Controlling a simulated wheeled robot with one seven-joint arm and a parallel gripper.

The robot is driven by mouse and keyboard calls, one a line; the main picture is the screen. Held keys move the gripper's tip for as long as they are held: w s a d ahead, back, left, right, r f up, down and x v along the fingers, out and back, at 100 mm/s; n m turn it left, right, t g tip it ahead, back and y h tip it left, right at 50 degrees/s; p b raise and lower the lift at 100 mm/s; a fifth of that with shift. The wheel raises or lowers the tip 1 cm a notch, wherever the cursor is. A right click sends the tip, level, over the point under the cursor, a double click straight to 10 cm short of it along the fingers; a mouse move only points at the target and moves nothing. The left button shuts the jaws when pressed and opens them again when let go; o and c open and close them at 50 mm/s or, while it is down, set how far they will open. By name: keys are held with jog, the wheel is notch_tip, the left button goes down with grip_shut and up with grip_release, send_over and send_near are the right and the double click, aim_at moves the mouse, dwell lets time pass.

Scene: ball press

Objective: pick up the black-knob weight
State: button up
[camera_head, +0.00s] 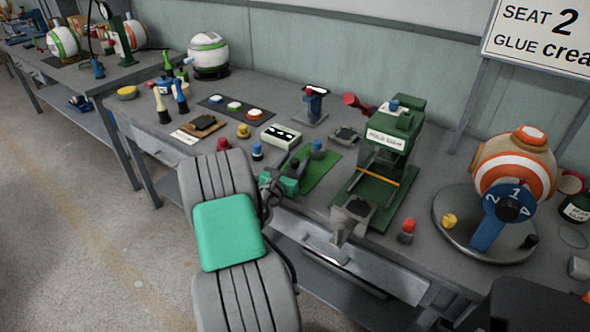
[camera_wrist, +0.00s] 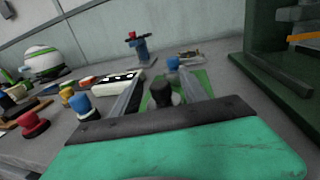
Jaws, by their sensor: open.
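The black-knob weight (camera_wrist: 161,94) shows in the wrist view as a small upright piece with a rounded black knob. It stands at the near end of the green mat (camera_wrist: 207,84). My gripper (camera_wrist: 162,76) is open, with one finger on each side of the weight. I see gaps between the knob and both fingers. The weight's base is partly hidden by my gripper's dark front edge. In the head view my gripper (camera_head: 297,172) is low over the near part of the mat (camera_head: 322,172), and I cannot make out the weight there.
A blue-knob weight (camera_wrist: 173,64) stands farther back on the mat. Red (camera_head: 223,144), yellow (camera_head: 243,131) and blue (camera_head: 257,150) weights stand left. The green press (camera_head: 388,150) is close on the right. A round turntable (camera_head: 450,236) holds a striped ball (camera_head: 517,150).

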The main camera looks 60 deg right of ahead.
jog(key=shift+d, duration=0.25)
grip_shut()
dwell(0.3)
jog(key=shift+r, duration=0.1)
dwell(0.8)
